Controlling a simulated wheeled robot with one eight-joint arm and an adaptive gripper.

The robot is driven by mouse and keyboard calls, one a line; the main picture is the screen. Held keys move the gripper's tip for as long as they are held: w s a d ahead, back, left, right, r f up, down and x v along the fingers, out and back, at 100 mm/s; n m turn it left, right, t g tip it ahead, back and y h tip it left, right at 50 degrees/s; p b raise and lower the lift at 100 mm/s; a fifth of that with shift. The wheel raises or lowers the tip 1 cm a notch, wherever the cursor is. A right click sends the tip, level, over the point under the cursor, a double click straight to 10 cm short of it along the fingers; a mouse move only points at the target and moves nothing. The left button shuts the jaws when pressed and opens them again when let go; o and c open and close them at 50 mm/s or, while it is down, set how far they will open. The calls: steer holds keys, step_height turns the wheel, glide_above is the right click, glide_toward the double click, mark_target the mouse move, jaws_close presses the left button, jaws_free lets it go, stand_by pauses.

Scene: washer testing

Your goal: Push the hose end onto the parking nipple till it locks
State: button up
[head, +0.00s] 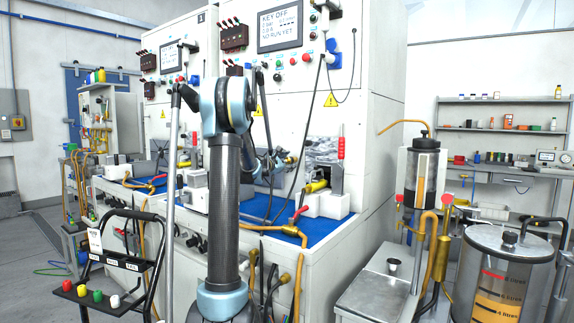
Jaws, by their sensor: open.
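My arm stands upright in the middle of the head view, and its far end reaches toward the white test bench. My gripper (272,162) is small there and partly hidden behind my own arm, over the blue work mat (262,205). I make out nothing held in it. A tan hose (299,262) hangs down the bench front, with brass fittings (290,230) at its upper part near the bench edge. Another brass fitting (285,278) sits lower on the hoses. I cannot tell which fitting is the hose end, and I cannot make out the parking nipple.
White fixture blocks with a red-handled valve (300,212) and a yellow part (316,186) stand on the mat. A display panel (280,27) is above. A black cart (125,255) with coloured caps stands left. A metal side table (375,297) and clear tank (505,275) stand right.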

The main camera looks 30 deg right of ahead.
steer(key=v, duration=1.2)
steer(key=shift+a+f, duration=0.1)
stand_by(0.4)
steer(key=s+a+f+m+g+y, duration=0.1)
steer(key=s+a+f+m+y, duration=0.3)
steer(key=s+a+f, duration=0.6)
steer(key=s+a+f+m+g+y, duration=0.2)
steer(key=s+a+f+m+y, duration=0.3)
steer(key=s+a+f, duration=0.5)
steer(key=s+a+f+m+g+y, duration=0.1)
steer(key=s+a+f+m+y, duration=0.3)
steer(key=s+a, duration=1.4)
steer(key=a+f+y, duration=0.3)
steer(key=a+f, duration=0.2)
steer(key=f, duration=0.1)
steer(key=shift+s+a+g+y, duration=0.25)
steer(key=shift+a+g+y, duration=0.05)
steer(key=shift+a, duration=0.05)
steer(key=shift+f, duration=0.15)
